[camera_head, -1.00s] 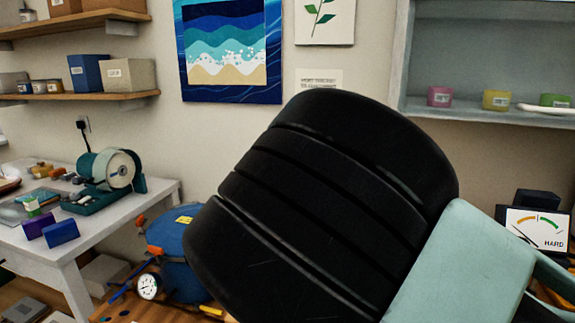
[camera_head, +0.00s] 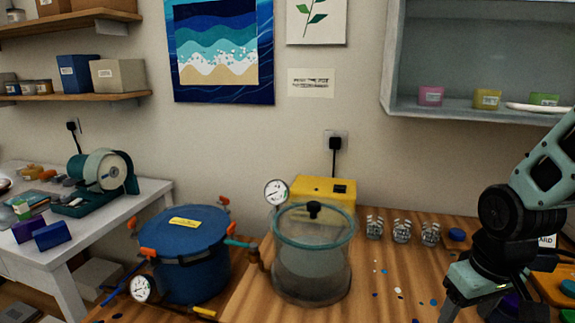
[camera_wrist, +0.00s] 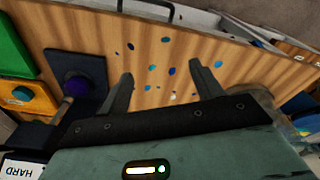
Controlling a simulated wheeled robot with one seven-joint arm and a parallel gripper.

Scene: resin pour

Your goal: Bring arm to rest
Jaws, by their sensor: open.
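My gripper (camera_wrist: 160,82) is open and empty in the wrist view. Its two dark fingers stand wide apart above the wooden bench (camera_wrist: 180,40), which is spotted with blue drops. In the head view my arm is at the right, folded downward, with the gripper low near the right edge of the bench (camera_head: 385,255). Part of the gripper is cut off by the bottom of that view. A dark square base with a purple round top (camera_wrist: 77,88) lies to the left of the fingers in the wrist view. The fingers do not touch it.
A clear vacuum chamber (camera_head: 312,255) stands mid-bench, with a blue pressure pot (camera_head: 186,255) to its left. A wall cabinet (camera_head: 480,55) hangs above right. The spotted bench middle is mostly free.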

